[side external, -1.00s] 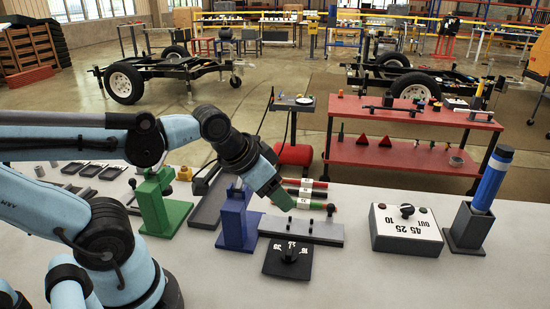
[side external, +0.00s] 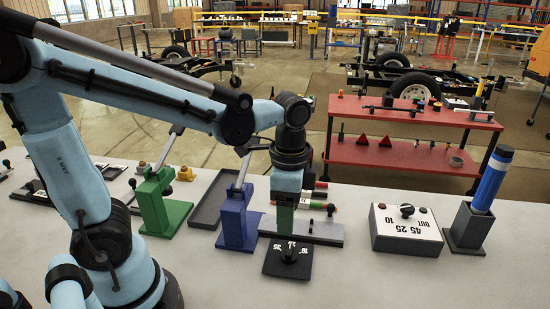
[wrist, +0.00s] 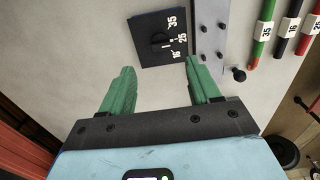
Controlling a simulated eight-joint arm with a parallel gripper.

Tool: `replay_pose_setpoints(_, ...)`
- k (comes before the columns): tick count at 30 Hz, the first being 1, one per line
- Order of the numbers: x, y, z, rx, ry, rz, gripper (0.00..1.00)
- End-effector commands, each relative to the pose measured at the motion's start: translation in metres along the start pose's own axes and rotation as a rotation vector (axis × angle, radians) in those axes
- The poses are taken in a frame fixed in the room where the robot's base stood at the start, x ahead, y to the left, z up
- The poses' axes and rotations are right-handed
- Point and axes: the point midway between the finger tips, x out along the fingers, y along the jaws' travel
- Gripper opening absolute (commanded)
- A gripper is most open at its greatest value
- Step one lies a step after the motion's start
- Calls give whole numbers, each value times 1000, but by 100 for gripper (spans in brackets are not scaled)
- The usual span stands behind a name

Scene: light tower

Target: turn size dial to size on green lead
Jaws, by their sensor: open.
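The size dial is a black square plate (side external: 283,266) with a dark knob (side external: 290,255); white marks 35, 25 and 16 show beside the knob in the wrist view (wrist: 158,40). I cannot tell for certain which mark the knob points to. The green lead (wrist: 262,40) carries a label that reads 35. My gripper (wrist: 160,75) is open and empty, with green fingers apart. In the side view my gripper (side external: 286,222) points down, above and slightly behind the dial, apart from the knob. It hides part of the leads there.
A black lead (wrist: 288,38) labelled 16 and a red lead (wrist: 308,32) labelled 25 lie beside the green one. A grey bar (side external: 318,231) lies behind the dial. A blue stand (side external: 236,225) is close on the left. A white dial box (side external: 405,230) stands right.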

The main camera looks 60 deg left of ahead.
Motion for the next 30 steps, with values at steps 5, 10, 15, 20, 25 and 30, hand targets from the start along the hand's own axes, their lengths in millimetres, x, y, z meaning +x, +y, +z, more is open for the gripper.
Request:
replay_pose_setpoints(5,24,0,0,-1,1,-1,62)
replay_pose_setpoints(10,45,0,0,-2,1,-1,62)
replay_pose_setpoints(15,65,0,0,-2,1,-1,62)
replay_pose_setpoints(20,80,-1,-1,-2,1,-1,62)
replay_pose_setpoints(25,90,0,0,-2,1,-1,62)
replay_pose_setpoints(30,93,0,0,-2,1,-1,62)
